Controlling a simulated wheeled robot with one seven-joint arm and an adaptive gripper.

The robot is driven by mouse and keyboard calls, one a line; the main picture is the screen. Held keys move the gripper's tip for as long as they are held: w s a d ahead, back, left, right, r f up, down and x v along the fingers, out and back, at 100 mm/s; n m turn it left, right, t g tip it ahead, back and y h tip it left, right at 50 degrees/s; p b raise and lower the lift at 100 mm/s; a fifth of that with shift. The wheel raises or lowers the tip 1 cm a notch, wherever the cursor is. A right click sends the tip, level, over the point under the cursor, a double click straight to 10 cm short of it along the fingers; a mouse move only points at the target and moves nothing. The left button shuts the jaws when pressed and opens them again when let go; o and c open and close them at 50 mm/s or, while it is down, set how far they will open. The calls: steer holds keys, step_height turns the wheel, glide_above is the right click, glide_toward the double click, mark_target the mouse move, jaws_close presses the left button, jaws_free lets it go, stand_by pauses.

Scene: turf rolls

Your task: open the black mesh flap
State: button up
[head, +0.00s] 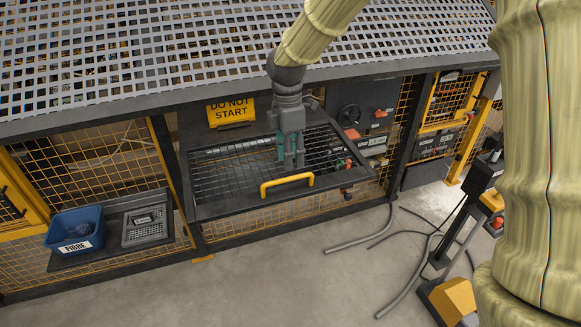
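The black mesh flap (232,207) is a dark-framed grid panel in the front of the machine. It stands out from the machine front at a slant, its near edge lower and toward me. A yellow bar handle (287,185) is on that near edge. My gripper (290,165) points down in front of the mesh, just behind the handle in the picture, and hides part of the grid. It appears apart from the handle. Its fingers are small here, and I cannot tell whether they are open or touching the mesh.
A yellow "DO NOT START" sign (231,111) hangs behind the flap. A blue FIBRE bin (75,232) and a grey tray (145,225) sit on a shelf at left. A control panel (368,112) is at right.

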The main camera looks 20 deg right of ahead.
mark_target(291, 177)
steer(key=f+p, duration=0.1)
steer(key=f, duration=0.3)
steer(key=shift+w+f, duration=0.1)
steer(key=shift+w, duration=0.1)
steer(key=shift+s+f, duration=0.35)
steer(key=shift+f, duration=0.05)
steer(key=shift+w+f, duration=0.2)
steer(key=shift+f, duration=0.15)
steer(key=shift+s+r, duration=0.1)
steer(key=shift+s, duration=0.05)
steer(key=shift+c, duration=1)
jaws_close()
